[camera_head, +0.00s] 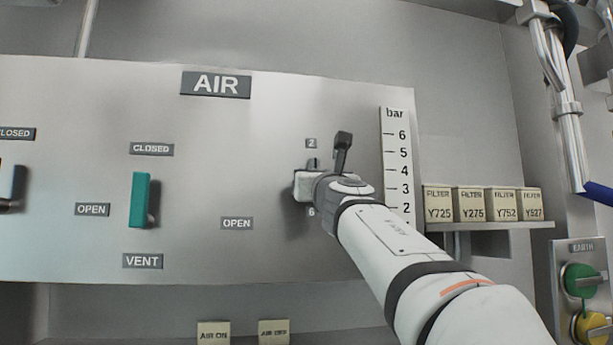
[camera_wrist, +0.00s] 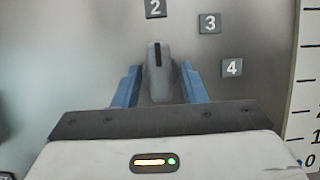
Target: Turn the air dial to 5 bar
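The air dial (camera_wrist: 160,75) is a grey knob with a dark line on the wall panel. In the wrist view its line points up, towards the "2" label (camera_wrist: 155,8). Labels "3" (camera_wrist: 209,23) and "4" (camera_wrist: 232,67) sit to its right. My gripper (camera_wrist: 160,66) has its two blue fingers either side of the knob, with a gap showing at each side, so it looks open. In the head view my gripper (camera_head: 308,184) is at the dial, hiding most of it. The bar scale (camera_head: 397,155) stands right of the dial; no "5" dial label is visible.
A teal vent lever (camera_head: 140,200) stands upright on the panel to the left, with another lever (camera_head: 12,187) at the left edge. Filter boxes (camera_head: 470,204) sit on a shelf to the right. Pipes (camera_head: 560,100) run down the far right.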

